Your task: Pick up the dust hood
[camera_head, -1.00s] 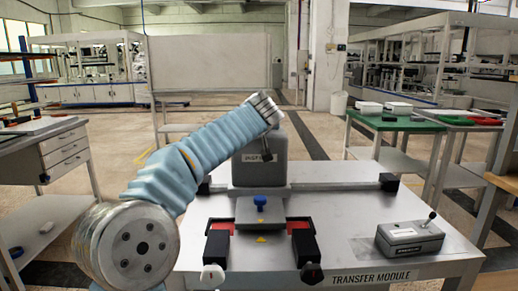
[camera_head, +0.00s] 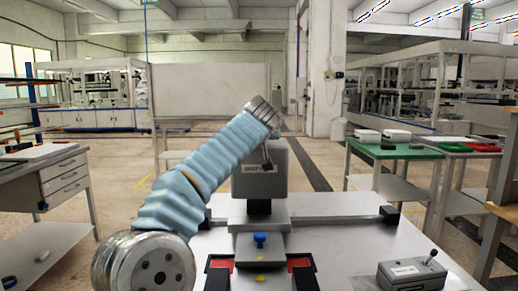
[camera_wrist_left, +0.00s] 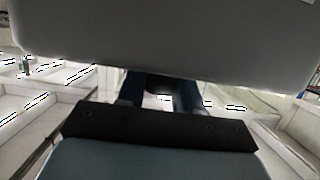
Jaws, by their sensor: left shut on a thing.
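The dust hood (camera_head: 245,182) is a grey box with a small label. In the head view it hangs above the plate (camera_head: 245,223) of the transfer module, with a dark block (camera_head: 260,207) showing in the gap beneath it. My left arm comes in from the left and reaches over the hood's top. In the left wrist view the hood (camera_wrist_left: 170,40) fills the upper part as a grey face. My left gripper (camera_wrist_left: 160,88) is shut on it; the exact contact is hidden. My right gripper is not in view.
The metal table (camera_head: 345,235) carries black blocks, red pads and a blue knob (camera_head: 260,240) in front of the hood. A grey box with a lever (camera_head: 412,273) sits at the right. A green-topped table (camera_head: 400,151) stands beyond at the right, a drawer cabinet (camera_head: 62,175) at the left.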

